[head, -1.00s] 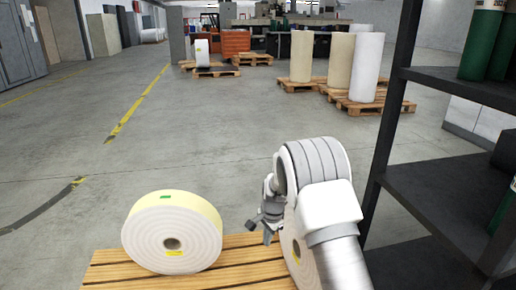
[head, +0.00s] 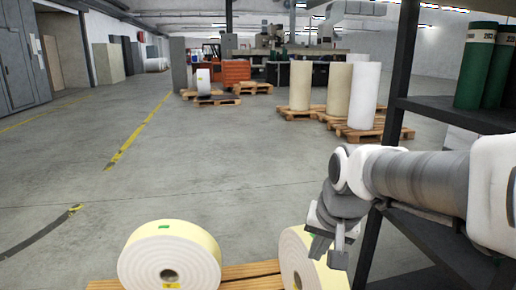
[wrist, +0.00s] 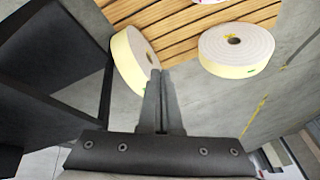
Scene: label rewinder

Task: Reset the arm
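My arm reaches in from the right in the head view, with my gripper (head: 327,250) pointing down in front of the black shelf rack. In the wrist view my gripper's fingers (wrist: 161,75) lie close together with nothing between them. A cream-sided label roll (head: 168,258) stands on a wooden pallet (head: 250,272) at lower left. A second roll (head: 308,262) stands close to my gripper and is partly hidden by it in the head view. Both rolls also show in the wrist view, the first one (wrist: 238,55) at right and the second one (wrist: 130,58) at left.
A black shelf rack (head: 395,130) with green cylinders (head: 480,70) stands close on the right, beside my arm. Tall rolls (head: 332,90) stand on pallets farther back. The grey floor (head: 230,165) at centre and left is clear.

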